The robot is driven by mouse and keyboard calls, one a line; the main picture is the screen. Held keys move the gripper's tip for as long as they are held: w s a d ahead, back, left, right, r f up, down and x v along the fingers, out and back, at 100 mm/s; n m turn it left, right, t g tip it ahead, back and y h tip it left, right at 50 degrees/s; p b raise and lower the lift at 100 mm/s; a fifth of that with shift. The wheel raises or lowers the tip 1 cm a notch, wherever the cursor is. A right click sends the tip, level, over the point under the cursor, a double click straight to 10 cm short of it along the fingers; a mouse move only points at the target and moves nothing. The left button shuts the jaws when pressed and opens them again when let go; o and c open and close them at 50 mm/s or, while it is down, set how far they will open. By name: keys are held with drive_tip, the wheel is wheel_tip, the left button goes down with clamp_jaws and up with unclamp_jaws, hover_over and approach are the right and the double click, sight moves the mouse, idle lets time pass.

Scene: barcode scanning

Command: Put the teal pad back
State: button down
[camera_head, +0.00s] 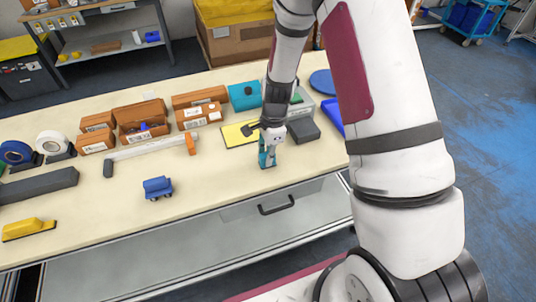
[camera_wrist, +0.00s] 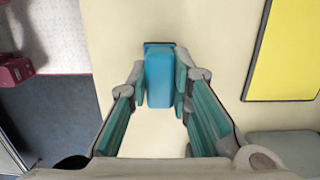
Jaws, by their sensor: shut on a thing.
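The teal pad (camera_wrist: 159,80) is a blue-teal block between the two fingertips of my gripper (camera_wrist: 160,88) in the wrist view. The fingers, with their own teal inner faces, are shut on its two sides. In the head view the pad (camera_head: 267,159) shows low at my gripper (camera_head: 268,150), over the front part of the table, left of my arm. I cannot tell whether its lower end touches the tabletop.
A yellow sheet with a dark border (camera_head: 238,133) lies just behind and left of my gripper. A dark grey block (camera_head: 303,131) lies to the right. A teal box (camera_head: 243,97) and brown cartons (camera_head: 140,115) stand behind. A blue toy cart (camera_head: 158,188) stands left; tabletop between is clear.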

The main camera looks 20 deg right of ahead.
drive_tip(key=shift+f, duration=0.15)
drive_tip(key=c, duration=1.5)
unclamp_jaws()
drive_tip(key=shift+o, duration=0.2)
drive_tip(key=s+r+n+t+b, duration=0.1)
drive_tip(key=s+r+n, duration=0.3)
drive_tip(key=r, duration=1)
drive_tip(key=s+r+n+t, duration=0.2)
drive_tip(key=s+r+n, duration=0.2)
drive_tip(key=r, duration=0.9)
drive_tip(key=s+r+n+t, duration=0.1)
drive_tip(key=s+r+n, duration=0.3)
drive_tip(key=s, duration=0.3)
drive_tip(key=s+r+n+t+h, duration=0.1)
drive_tip(key=s+r+n, duration=0.3)
drive_tip(key=s+n, duration=0.2)
drive_tip(key=shift+s+t, duration=0.3)
drive_tip(key=shift+s, duration=0.2)
